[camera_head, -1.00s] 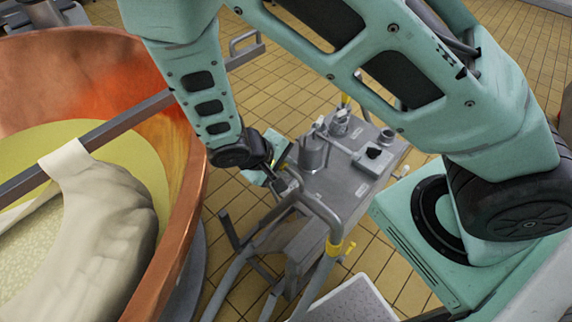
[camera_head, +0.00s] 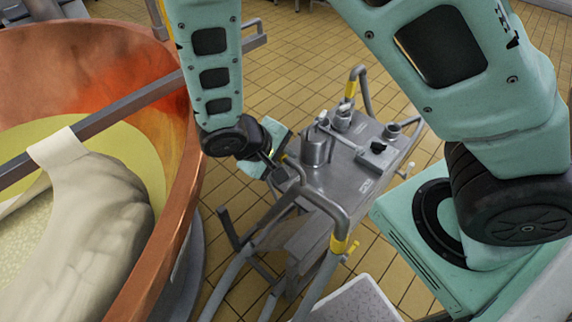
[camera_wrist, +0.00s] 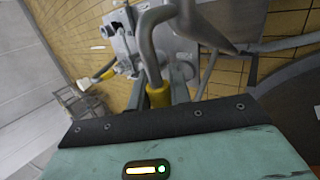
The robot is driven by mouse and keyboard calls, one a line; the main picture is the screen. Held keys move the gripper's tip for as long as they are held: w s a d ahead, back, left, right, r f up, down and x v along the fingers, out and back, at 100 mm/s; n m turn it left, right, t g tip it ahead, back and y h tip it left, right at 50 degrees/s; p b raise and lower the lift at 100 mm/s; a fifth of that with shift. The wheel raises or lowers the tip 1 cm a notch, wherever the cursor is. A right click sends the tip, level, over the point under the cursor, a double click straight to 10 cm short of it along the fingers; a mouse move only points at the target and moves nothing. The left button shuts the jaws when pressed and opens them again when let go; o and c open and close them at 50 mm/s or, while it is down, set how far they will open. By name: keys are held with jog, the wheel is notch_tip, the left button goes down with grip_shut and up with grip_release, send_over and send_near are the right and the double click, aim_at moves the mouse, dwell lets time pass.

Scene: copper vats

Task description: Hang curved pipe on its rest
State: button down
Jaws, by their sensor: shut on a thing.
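In the wrist view a grey curved pipe (camera_wrist: 146,45) with a yellow band sits between the jaws of my gripper (camera_wrist: 165,92), which is shut on it. From the band the pipe rises and bends to the right. In the head view my gripper (camera_head: 279,161) is at the near left corner of a steel trolley (camera_head: 345,165), right of the copper vat. A bent grey pipe (camera_head: 297,174) starts at the jaws there, partly hidden. I cannot tell how far it extends or whether it touches the trolley. I cannot pick out the rest with certainty.
The copper vat (camera_head: 178,215) fills the left side, with a metal bar (camera_head: 110,125) across it and white cloth (camera_head: 95,215) hanging from the bar. The trolley carries fittings and a far hoop handle (camera_head: 365,88). Tiled floor (camera_head: 285,60) is open behind.

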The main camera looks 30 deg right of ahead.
jog(key=shift+b, duration=0.75)
jog(key=shift+f, duration=0.1)
jog(key=shift+t, duration=0.5)
notch_tip(320, 180, down, 11)
jog(key=b, duration=1)
jog(key=f+b, duration=0.4)
jog(key=shift+w+a+b, duration=0.1)
jog(key=shift+w+b, duration=0.1)
jog(key=shift+b, duration=0.1)
jog(key=shift+f+b, duration=0.4)
jog(key=shift+f, duration=0.05)
jog(key=c, duration=1.2)
grip_release()
jog(key=shift+a+r, duration=0.1)
jog(key=p+v, duration=0.3)
jog(key=v, duration=1.4)
jog(key=shift+s+r, duration=0.2)
jog(key=shift+s, duration=0.05)
